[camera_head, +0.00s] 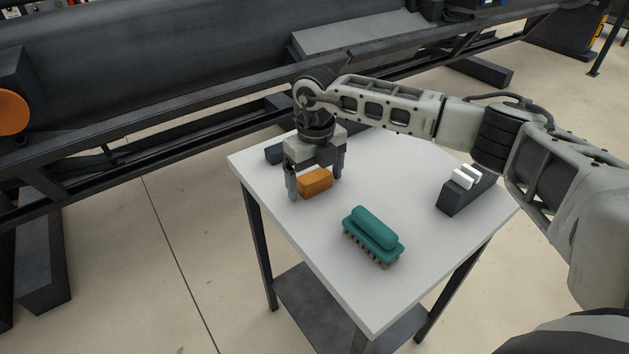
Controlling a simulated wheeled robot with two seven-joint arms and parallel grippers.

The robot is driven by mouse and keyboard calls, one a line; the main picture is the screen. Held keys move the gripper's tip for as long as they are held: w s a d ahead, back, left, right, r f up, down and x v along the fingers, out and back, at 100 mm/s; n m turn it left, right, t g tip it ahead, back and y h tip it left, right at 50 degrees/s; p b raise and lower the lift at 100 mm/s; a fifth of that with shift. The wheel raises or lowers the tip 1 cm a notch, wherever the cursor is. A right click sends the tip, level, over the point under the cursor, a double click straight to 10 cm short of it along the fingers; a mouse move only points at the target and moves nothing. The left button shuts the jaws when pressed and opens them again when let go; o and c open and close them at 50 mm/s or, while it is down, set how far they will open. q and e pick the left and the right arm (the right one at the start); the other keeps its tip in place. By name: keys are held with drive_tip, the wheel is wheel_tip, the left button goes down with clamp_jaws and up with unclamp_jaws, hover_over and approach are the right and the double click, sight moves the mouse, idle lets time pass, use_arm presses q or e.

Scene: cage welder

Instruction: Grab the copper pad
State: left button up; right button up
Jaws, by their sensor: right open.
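The copper pad (315,183) is a small orange-brown block on the white table top, toward its far left corner. My right gripper (315,184) points down over it, its arm reaching in from the right. The jaws are open, with one finger at the left end of the pad and the other near its right side. I cannot tell whether the fingers touch the pad. The pad appears to rest on the table. My left gripper is not in view.
A teal brush (373,237) lies on the white table (310,240) in front. A dark block with white pieces (460,190) stands at the right. A dark object (275,153) lies behind the gripper. Large dark machinery (170,75) stands beyond the table. The table's left front is clear.

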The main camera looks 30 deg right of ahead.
drive_tip(key=shift+r, duration=0.1)
drive_tip(key=c, duration=1.3)
drive_tip(key=shift+r, duration=0.1)
